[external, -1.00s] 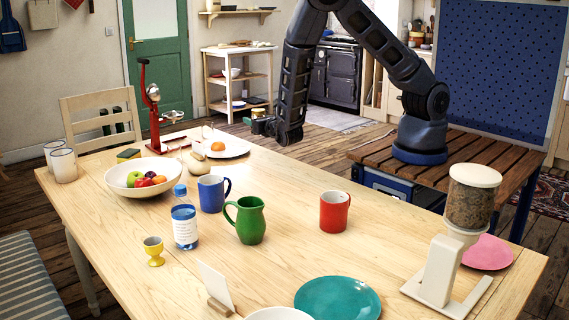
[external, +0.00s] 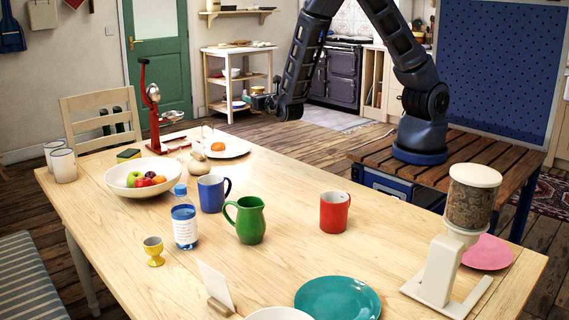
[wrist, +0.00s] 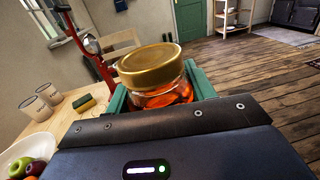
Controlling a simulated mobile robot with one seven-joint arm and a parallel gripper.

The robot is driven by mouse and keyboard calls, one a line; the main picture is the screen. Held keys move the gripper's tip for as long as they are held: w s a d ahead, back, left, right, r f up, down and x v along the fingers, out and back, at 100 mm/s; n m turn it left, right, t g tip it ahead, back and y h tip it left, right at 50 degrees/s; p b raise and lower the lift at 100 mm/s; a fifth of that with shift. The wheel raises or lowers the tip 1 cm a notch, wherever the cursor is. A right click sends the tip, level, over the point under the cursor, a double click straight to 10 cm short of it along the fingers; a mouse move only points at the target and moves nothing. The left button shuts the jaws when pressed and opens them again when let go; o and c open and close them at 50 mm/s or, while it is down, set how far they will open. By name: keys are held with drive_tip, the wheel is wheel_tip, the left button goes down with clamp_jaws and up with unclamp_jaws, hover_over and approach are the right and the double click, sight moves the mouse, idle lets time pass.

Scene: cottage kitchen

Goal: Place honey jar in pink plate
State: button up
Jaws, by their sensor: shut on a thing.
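The honey jar (wrist: 160,83) has a gold lid and clear glass with amber content. It fills the middle of the wrist view, between the green fingers of my gripper (wrist: 163,100), which is shut on it. In the external view my gripper (external: 263,103) is in the air beyond the far edge of the table, left of my arm's lower links. The pink plate (external: 488,252) lies flat at the right end of the table, partly hidden behind the cereal dispenser. No food shows on its visible part.
The white dispenser (external: 467,215) stands in front of the pink plate. A red mug (external: 334,212), green jug (external: 248,220), blue mug (external: 212,194), bottle (external: 185,222), fruit bowl (external: 118,183) and teal plate (external: 338,299) are on the table. The table's far right part is clear.

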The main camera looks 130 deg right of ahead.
drive_tip(key=r, duration=1.2)
drive_tip(key=shift+w+a+r, duration=0.3)
drive_tip(key=shift+w+r, duration=0.05)
drive_tip(key=w+a+n+t, duration=0.2)
drive_tip(key=w+a+t, duration=0.1)
drive_tip(key=w+a, duration=0.55)
drive_tip(key=w+a+n+t, duration=0.25)
drive_tip(key=w+a, duration=0.25)
drive_tip(key=a, duration=0.6)
drive_tip(key=w+a+n+t, duration=0.1)
drive_tip(key=w+a+t, duration=0.3)
drive_tip(key=w+a, duration=0.45)
drive_tip(key=a+n+t+y, duration=0.2)
drive_tip(key=a+t+y, duration=0.1)
drive_tip(key=a, duration=1.4)
drive_tip(key=a+n+t+y, duration=0.1)
drive_tip(key=a+n+t, duration=0.1)
drive_tip(key=a, duration=1)
drive_tip(key=n+t+y, duration=0.6)
drive_tip(key=n+y, duration=0.1)
drive_tip(key=y, duration=0.2)
hover_over(489, 255)
drive_tip(key=shift+g, duration=0.25)
wheel_tip(489, 255, down, 31)
drive_tip(key=shift+s+f, duration=0.1)
drive_tip(key=shift+f, duration=0.45)
